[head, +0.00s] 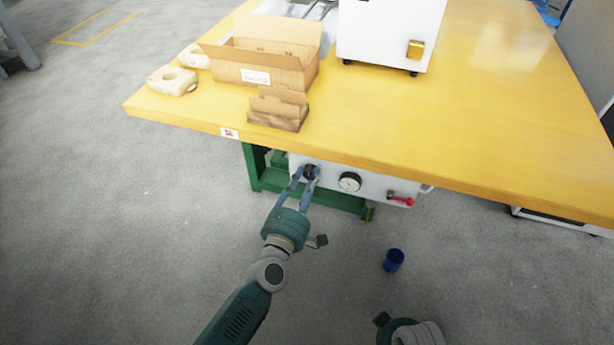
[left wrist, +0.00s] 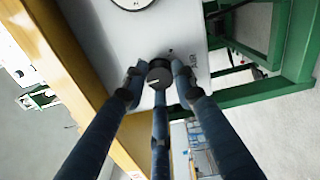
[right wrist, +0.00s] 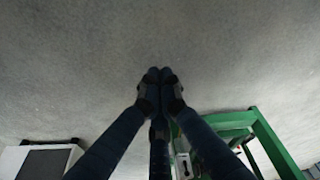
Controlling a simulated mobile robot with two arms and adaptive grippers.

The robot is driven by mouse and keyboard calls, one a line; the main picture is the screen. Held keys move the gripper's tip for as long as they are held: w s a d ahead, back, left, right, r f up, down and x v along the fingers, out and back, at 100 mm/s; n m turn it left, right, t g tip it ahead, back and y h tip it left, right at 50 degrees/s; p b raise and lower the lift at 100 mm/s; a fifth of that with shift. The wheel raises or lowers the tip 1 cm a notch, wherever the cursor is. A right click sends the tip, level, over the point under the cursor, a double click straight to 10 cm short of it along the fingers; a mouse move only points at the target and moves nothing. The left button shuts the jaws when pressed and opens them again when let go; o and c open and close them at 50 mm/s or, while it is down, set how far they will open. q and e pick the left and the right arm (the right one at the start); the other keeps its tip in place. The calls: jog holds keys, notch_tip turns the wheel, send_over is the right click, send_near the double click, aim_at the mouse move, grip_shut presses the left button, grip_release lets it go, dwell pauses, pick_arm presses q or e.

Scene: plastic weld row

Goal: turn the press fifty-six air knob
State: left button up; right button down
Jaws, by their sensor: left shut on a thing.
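The air knob (head: 310,170) is a small dark round knob on the white panel (head: 331,181) under the yellow table's front edge. In the left wrist view the knob (left wrist: 159,77) shows a light pointer line on its face. My left gripper (head: 308,175) is shut on the knob, with its blue fingers on both sides of it. The left wrist view shows the fingertips against the knob near the panel. My right gripper (right wrist: 160,76) is shut and empty over the grey floor, its fingertips together.
A pressure gauge (head: 350,182) and a red valve handle (head: 401,201) sit right of the knob. The yellow tabletop (head: 490,90) overhangs the panel and carries cardboard boxes (head: 265,65) and a white machine (head: 390,30). A blue cup (head: 393,260) stands on the floor.

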pick_arm(q)
jog(key=shift+f+m+p, duration=0.1)
jog(key=shift+m+p, duration=0.55)
jog(key=shift+m, duration=1.45)
pick_arm(e)
jog(key=shift+s+d+f, duration=0.1)
jog(key=shift+s+f, duration=0.25)
jog(key=shift+f, duration=0.5)
jog(key=shift+s+a+f, duration=0.1)
jog(key=shift+s+f, duration=0.2)
jog(key=shift+f, duration=0.5)
jog(key=shift+s+d+f, duration=0.1)
jog(key=shift+s+f, duration=0.25)
jog(key=shift+f, duration=0.5)
pick_arm(q)
jog(key=o, duration=1.2)
jog(key=shift+c, duration=0.2)
jog(key=v, duration=1.2)
